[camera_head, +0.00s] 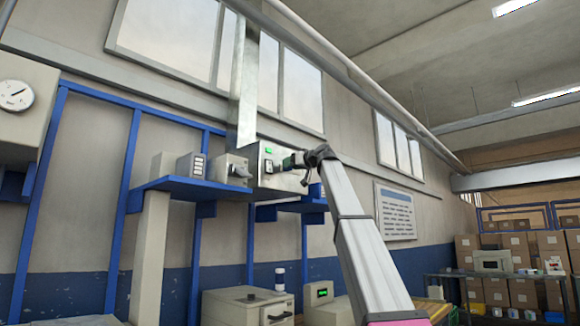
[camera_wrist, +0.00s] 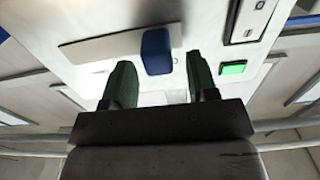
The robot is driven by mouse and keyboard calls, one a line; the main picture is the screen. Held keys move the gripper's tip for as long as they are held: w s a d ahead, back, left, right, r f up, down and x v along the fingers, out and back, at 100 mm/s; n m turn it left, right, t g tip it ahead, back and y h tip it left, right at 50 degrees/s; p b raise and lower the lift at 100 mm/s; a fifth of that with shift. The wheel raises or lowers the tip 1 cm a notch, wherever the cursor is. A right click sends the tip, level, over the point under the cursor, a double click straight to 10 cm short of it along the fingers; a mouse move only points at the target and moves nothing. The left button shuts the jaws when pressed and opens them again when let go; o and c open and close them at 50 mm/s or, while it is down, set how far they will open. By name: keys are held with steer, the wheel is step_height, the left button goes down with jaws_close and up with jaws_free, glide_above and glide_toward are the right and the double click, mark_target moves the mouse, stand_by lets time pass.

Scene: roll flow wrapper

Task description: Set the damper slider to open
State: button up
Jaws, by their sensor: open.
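The damper slider shows in the wrist view as a blue knob (camera_wrist: 156,50) on a pale slotted plate (camera_wrist: 110,47), which is fixed to a light panel. The knob sits near the right end of the visible plate. My gripper (camera_wrist: 160,62) is open, with one dark green finger on each side of the knob. I cannot tell whether either finger touches it. In the head view my gripper (camera_head: 291,161) is at the front of the light control box (camera_head: 267,170) on the wall. The knob is hidden there.
A lit green button (camera_wrist: 232,68) and a black-framed switch (camera_wrist: 248,20) are on the same panel, right of the knob. A metal duct (camera_head: 247,95) rises above the box. A blue shelf (camera_head: 165,183) with small boxes adjoins it on the left.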

steer(key=shift+w+a, duration=0.45)
jaws_close()
steer(key=w+d, duration=0.6)
steer(key=shift+w+d, duration=0.3)
jaws_free()
steer(key=shift+w+d, duration=0.1)
